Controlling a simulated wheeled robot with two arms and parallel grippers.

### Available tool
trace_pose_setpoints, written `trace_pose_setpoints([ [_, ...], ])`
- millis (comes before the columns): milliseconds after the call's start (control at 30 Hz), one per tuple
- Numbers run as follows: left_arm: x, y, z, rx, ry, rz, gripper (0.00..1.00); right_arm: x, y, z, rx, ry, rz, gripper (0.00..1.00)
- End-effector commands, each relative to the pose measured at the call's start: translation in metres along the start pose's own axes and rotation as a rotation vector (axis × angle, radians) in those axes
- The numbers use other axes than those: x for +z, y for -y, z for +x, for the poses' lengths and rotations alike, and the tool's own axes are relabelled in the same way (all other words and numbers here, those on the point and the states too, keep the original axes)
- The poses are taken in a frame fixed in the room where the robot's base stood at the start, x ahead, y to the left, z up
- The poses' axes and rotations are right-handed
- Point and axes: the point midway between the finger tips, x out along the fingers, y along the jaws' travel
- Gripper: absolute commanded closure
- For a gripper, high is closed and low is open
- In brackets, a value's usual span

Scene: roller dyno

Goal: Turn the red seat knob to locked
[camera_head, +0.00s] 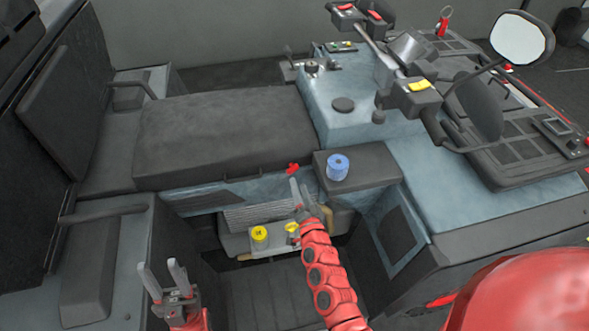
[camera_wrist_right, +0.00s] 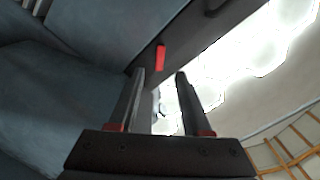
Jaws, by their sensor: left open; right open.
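The red seat knob (camera_head: 293,169) is a small red part under the front edge of the dark seat cushion (camera_head: 225,130). In the right wrist view a red part (camera_wrist_right: 160,57), which looks like the knob, lies just beyond my fingertips, roughly midway between them. My right gripper (camera_head: 300,187) is open and empty, right beside the knob and apart from it as far as I can tell; its fingers also show in the right wrist view (camera_wrist_right: 160,78). My left gripper (camera_head: 162,268) is open and empty at the lower left, far from the knob.
A blue roll (camera_head: 337,167) stands on the dark box (camera_head: 358,170) just right of the knob. Yellow-capped items (camera_head: 260,234) sit on a shelf below the seat. Handlebars and a mirror (camera_head: 521,38) rise at the right. An armrest (camera_head: 103,213) is at the left.

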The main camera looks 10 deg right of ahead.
Motion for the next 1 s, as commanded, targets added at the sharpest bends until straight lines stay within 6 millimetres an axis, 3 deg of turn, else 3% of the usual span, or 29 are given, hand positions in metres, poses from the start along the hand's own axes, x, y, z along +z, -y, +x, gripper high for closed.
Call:
trace_pose_setpoints([
  [100, -0.001, 0.0, 0.005, 0.0, 0.0, 0.0, 0.55, 0.001, 0.003, 0.023, -0.003, 0.005, -0.002, 0.51],
  [300, -0.001, 0.0, 0.007, 0.0, 0.0, 0.0, 0.55, 0.001, 0.002, 0.048, -0.003, 0.003, -0.001, 0.51],
  [733, -0.001, 0.0, 0.007, 0.0, 0.0, 0.0, 0.55, 0.0, 0.002, 0.058, -0.003, 0.0, 0.0, 0.51],
  [767, -0.001, 0.0, 0.007, 0.0, 0.0, 0.0, 0.55, 0.0, 0.002, 0.058, -0.003, 0.0, 0.0, 0.53],
  [1000, -0.001, 0.0, 0.007, 0.0, 0.0, 0.0, 0.55, 0.0, 0.002, 0.058, -0.003, 0.0, 0.0, 0.96],
])
